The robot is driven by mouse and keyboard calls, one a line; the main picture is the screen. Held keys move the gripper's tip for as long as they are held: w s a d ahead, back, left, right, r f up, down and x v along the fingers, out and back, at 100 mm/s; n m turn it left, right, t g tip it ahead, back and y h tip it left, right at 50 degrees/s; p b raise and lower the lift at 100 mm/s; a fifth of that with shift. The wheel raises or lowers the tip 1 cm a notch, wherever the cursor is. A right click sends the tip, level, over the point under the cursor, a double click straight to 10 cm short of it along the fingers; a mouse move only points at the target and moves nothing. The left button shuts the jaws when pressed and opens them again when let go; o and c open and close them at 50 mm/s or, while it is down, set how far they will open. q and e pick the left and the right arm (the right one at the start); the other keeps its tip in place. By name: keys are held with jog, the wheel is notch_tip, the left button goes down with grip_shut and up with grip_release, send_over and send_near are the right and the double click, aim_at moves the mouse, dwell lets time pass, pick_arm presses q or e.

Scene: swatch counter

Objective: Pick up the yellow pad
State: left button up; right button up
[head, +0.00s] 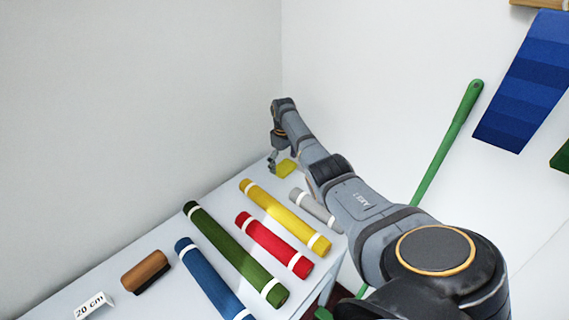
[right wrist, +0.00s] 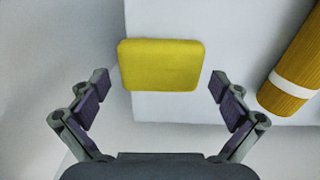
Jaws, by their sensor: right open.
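The yellow pad (head: 286,168) lies flat near the far corner of the counter in the head view. In the right wrist view the yellow pad (right wrist: 161,65) is a rounded rectangle just beyond the fingertips. My right gripper (head: 273,160) is at the pad's left side in the head view. In the right wrist view my right gripper (right wrist: 160,90) is open and empty, its two fingers spread wider than the pad, one to each side of its near edge. They do not visibly touch it. My left gripper is not in view.
A yellow roll (head: 285,217), also in the right wrist view (right wrist: 297,72), lies near the pad. Grey (head: 312,205), red (head: 273,244), green (head: 234,252) and blue (head: 209,278) rolls, a wooden-backed brush (head: 146,271) and a "20 cm" card (head: 95,305) share the counter (head: 150,230). A green pole (head: 448,138) stands to the right.

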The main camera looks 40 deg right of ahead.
aim_at(283, 166)
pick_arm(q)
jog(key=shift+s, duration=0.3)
pick_arm(e)
jog(key=shift+f, duration=0.1)
jog(key=shift+c, duration=0.4)
jog(key=c, duration=0.7)
jog(key=shift+r, duration=0.5)
jog(key=r, duration=0.2)
jog(key=shift+s+a+r, duration=0.1)
jog(key=shift+a+r, duration=0.15)
jog(key=shift+r, duration=0.15)
pick_arm(q)
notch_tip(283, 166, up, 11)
jog(key=p, duration=1.1)
pick_arm(e)
jog(key=s+a+r, duration=0.8)
jog(key=a+r, duration=0.1)
jog(key=a, duration=0.2)
